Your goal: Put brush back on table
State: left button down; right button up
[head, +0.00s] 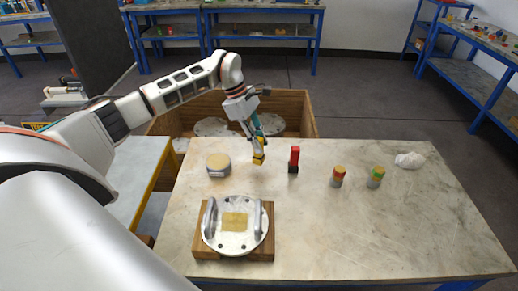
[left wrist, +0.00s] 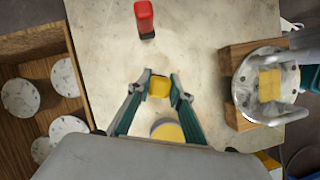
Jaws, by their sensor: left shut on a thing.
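My left gripper (head: 258,150) is shut on a small yellow item with a dark part, which I take to be the brush (head: 258,158). In the left wrist view the yellow brush (left wrist: 159,86) sits between the two fingertips (left wrist: 158,90). The gripper points down over the far-left part of the table (head: 330,235). I cannot tell whether the brush touches the tabletop. Teal and grey parts at the right edge of the left wrist view look like my right gripper (left wrist: 306,78), cut off by the frame; the head view does not show it.
A yellow-topped round tin (head: 218,163) stands left of the brush, a red-and-black upright item (head: 294,160) right. A flange with two handles (head: 238,240) lies on a wooden board in front. Two small coloured cylinders and a white crumpled cloth (head: 410,160) stand right. A wooden crate (head: 290,105) is behind.

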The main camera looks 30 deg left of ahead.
aim_at(262, 157)
pick_arm(q)
jog(key=shift+f, duration=1.6)
jog(key=shift+f, duration=0.15)
jog(key=c, duration=1.8)
grip_release()
jog(key=v, duration=1.2)
jog(key=shift+b, duration=0.3)
